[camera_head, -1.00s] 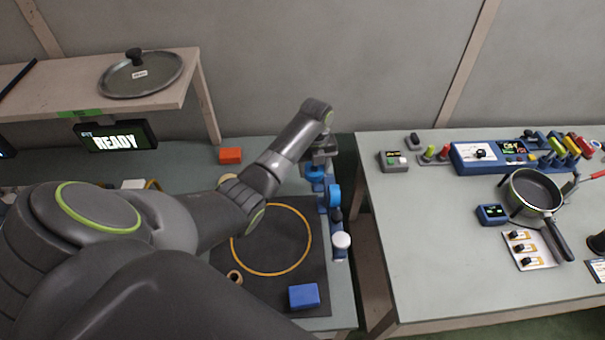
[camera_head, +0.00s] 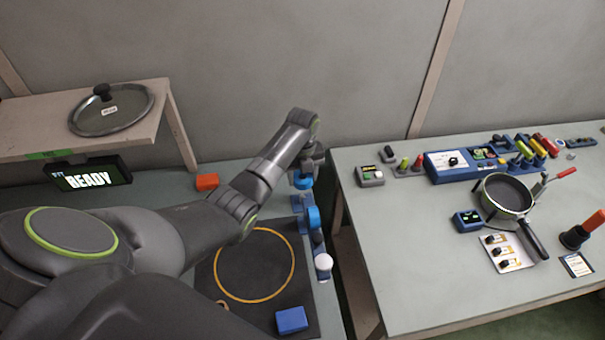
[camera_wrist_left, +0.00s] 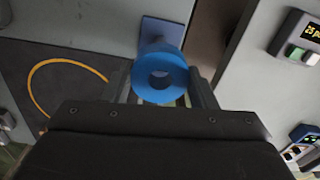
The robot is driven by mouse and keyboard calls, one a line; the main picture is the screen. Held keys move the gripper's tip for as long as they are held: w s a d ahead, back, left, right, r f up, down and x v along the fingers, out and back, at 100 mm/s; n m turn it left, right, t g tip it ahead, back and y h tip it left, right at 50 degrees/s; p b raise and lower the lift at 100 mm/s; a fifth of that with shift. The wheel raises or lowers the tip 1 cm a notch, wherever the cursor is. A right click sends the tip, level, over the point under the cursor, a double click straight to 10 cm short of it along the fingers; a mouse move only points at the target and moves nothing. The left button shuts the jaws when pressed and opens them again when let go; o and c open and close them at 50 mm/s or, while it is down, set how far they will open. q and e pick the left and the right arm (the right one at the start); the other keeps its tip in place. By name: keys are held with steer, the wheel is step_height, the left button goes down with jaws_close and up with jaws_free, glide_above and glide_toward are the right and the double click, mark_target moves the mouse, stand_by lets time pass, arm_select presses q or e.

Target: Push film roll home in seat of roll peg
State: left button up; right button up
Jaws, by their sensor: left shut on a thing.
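The film roll appears as a blue ring (camera_wrist_left: 160,76) between the two fingers of my left gripper (camera_wrist_left: 162,88) in the left wrist view, its central hole facing the camera. The left gripper is shut on it. In the head view my left gripper (camera_head: 311,163) is at the back end of a narrow blue fixture, with a blue piece (camera_head: 303,181), seemingly the roll, just below it. A flat blue plate (camera_wrist_left: 166,32) lies beyond the roll in the wrist view. I cannot make out the roll peg or whether the roll touches its seat. My right gripper is not in view.
Another upright blue ring (camera_head: 314,218) and a white knob (camera_head: 323,262) stand nearer along the fixture. A dark mat (camera_head: 245,318) with a blue block (camera_head: 291,320) lies left. An orange block (camera_head: 207,181) is behind. A gap separates the right table (camera_head: 400,280).

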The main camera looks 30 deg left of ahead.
mark_target(302, 195)
arm_select(q)
step_height(302, 195, down, 4)
steer(key=shift+r+b, duration=0.1)
steer(key=shift+b, duration=1)
steer(key=shift+f+b, duration=0.4)
steer(key=shift+f, duration=0.25)
steer(key=shift+r, duration=0.1)
steer(key=shift+p, duration=0.7)
steer(key=shift+f+b, duration=1.8)
steer(key=shift+f, duration=0.6)
steer(key=o, duration=1)
